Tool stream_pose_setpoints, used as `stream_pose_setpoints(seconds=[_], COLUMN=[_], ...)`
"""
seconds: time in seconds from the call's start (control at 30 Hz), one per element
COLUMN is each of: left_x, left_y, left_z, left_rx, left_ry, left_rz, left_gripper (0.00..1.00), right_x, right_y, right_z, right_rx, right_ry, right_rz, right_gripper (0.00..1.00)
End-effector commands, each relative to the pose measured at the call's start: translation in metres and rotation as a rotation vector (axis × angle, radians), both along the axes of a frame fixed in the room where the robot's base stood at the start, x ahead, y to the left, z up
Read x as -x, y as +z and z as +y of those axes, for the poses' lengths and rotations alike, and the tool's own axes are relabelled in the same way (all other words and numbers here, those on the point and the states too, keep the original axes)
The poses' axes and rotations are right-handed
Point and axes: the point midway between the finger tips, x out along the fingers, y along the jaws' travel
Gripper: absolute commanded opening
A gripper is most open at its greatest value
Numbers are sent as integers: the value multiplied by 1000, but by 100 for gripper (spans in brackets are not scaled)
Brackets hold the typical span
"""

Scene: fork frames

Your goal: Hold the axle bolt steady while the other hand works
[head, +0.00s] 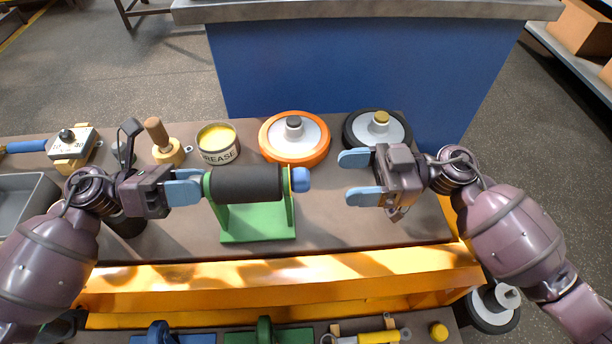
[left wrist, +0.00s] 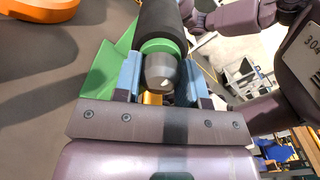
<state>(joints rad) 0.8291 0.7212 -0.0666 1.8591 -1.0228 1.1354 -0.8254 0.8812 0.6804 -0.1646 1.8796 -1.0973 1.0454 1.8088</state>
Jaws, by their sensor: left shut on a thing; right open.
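A black roller (head: 246,183) lies level across a green stand (head: 258,236). A blue knob (head: 301,180) with a yellow part shows at its right end. My left gripper (head: 186,187) is at the roller's left end. In the left wrist view, its light blue fingers are shut on either side of a grey rounded end (left wrist: 160,72), which I take for the axle bolt, next to a green collar. In the head view the fingers hide this end. My right gripper (head: 361,176) is open and empty, right of the blue knob and apart from it.
An orange-rimmed wheel (head: 321,152) and a black-rimmed wheel (head: 405,127) lie at the back. A grease tin (head: 218,144) and a wooden-handled tool (head: 157,132) stand to their left. A grey tray (head: 28,187) is far left. The bench has bare room right of the stand.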

Motion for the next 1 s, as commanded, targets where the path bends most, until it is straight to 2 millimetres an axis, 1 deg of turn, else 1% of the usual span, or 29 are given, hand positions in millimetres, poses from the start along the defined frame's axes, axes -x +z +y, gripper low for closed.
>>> stream_pose_setpoints(seconds=[0.03,0.2,0.3,0.43,0.6,0.9,0.97,1.0], left_x=[0,0,0,0,0,0,0,0], left_y=[-1,-1,-1,-1,-1,-1,-1,-1], left_z=[0,0,0,0,0,0,0,0], left_rx=[-1,-1,-1,-1,-1,-1,-1,-1], left_ry=[0,0,0,0,0,0,0,0], left_rz=[0,0,0,0,0,0,0,0], left_gripper=[0,0,0,0,0,0,0,0], right_x=[0,0,0,0,0,0,0,0], right_y=[1,1,1,1,0,0,0,0], right_z=[11,40,55,69,79,80,80,80], right_rx=[-5,-5,-4,-2,-1,-1,-1,-1], right_ry=[1,1,-1,0,-1,-1,-1,-1], right_rz=[-2,-1,-2,-1,-1,-1,-1,-1], right_gripper=[68,68,68,68,68,68,59,53])
